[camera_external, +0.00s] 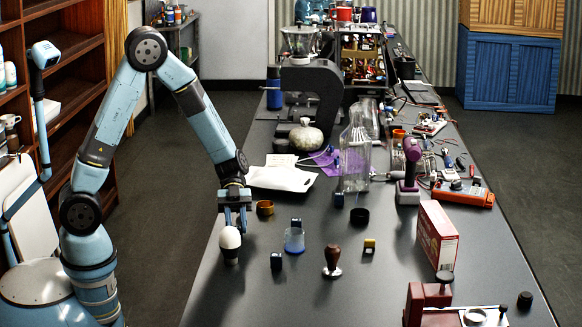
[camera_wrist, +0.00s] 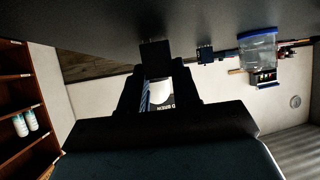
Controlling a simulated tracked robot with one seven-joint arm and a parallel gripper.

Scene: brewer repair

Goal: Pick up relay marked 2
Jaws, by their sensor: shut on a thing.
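My gripper (camera_external: 237,221) points down at the left side of the table, right behind a white-topped dark object. In the wrist view my gripper (camera_wrist: 155,65) is shut on a small dark block, the relay (camera_wrist: 155,54), at the fingertips. In the external view the held relay is mostly hidden, and I cannot read its mark. Other small dark blocks like it stand on the table: one in front (camera_external: 276,262), one behind the clear blue cup (camera_external: 296,224) and one farther back (camera_external: 338,199). Their marks are not readable.
The white-topped object (camera_external: 230,242) is close to my gripper. The clear blue cup (camera_external: 294,241), a brown-handled tamper (camera_external: 333,262) and a bronze ring (camera_external: 265,208) are nearby. The front left tabletop is clear.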

